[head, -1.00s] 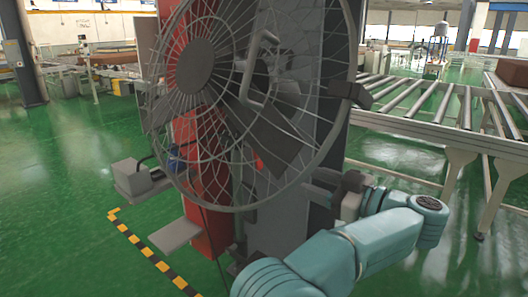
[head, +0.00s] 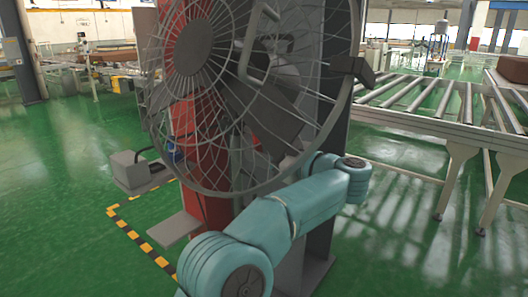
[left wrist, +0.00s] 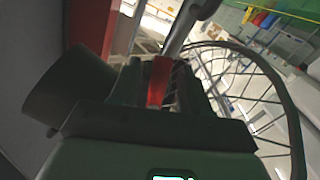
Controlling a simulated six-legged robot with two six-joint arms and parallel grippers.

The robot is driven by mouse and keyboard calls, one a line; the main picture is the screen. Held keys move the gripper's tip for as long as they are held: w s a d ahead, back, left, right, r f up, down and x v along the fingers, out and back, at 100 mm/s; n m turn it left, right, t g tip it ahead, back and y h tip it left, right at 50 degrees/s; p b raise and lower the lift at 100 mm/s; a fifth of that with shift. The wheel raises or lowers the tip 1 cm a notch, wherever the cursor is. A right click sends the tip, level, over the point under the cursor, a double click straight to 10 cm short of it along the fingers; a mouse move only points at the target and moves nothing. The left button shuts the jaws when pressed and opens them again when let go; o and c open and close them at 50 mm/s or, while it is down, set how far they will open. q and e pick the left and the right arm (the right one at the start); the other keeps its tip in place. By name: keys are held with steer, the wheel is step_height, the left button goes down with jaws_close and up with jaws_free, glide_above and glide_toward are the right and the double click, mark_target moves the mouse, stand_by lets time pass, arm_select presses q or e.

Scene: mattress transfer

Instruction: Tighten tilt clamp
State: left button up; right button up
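The big wire-caged fan (head: 192,47) stands upright in front of me in the head view. A small red part (head: 263,141), perhaps the tilt clamp, shows through the cage at its lower right. My left arm reaches up to the fan's lower right, and its gripper is mostly hidden behind the cage and the arm. In the left wrist view my left gripper (left wrist: 160,68) has its dark fingers apart on either side of a red upright piece (left wrist: 158,82). I cannot tell if both fingers touch it. My right gripper is not in view.
The cage rim (head: 338,105) and a dark bracket (head: 352,72) are close to my left arm. A grey roller conveyor (head: 430,125) stands on the right. A grey box (head: 130,168) and a flat plate (head: 174,229) jut out at the left.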

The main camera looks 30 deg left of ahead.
arm_select(q)
jaws_close()
